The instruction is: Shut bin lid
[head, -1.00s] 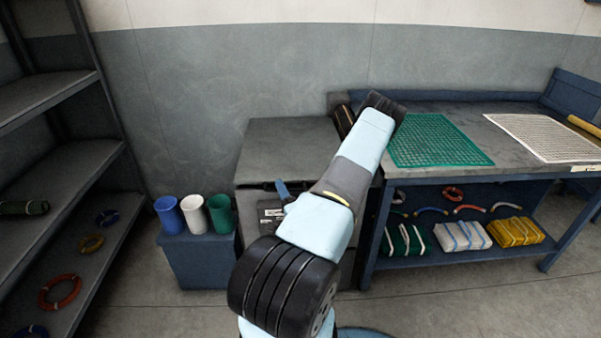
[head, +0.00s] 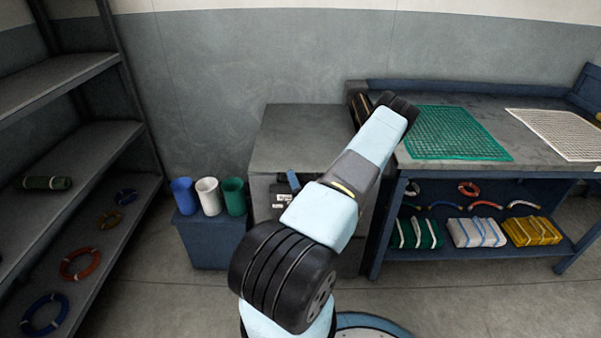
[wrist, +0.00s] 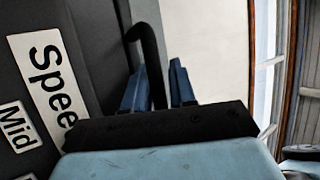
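The bin, a grey box (head: 263,195), stands against the wall behind my arm. Its flat grey lid (head: 300,138) lies across the top. My arm hides much of its front, so I cannot tell whether the lid is fully shut. One blue finger of my gripper (head: 293,181) shows at the bin's front, by a white label. In the wrist view my gripper (wrist: 160,82) has its two blue fingers apart. A dark curved bar (wrist: 150,45) passes between them, with a gap to the right finger. A dark panel with labels reading "Spee" and "Mid" (wrist: 45,75) is on the left.
A blue box (head: 212,245) with blue, white and green cups stands left of the bin. A workbench (head: 470,98) with green and white nets stands on the right, bundles below. A shelf rack (head: 80,150) with rings stands at left. The floor in front is open.

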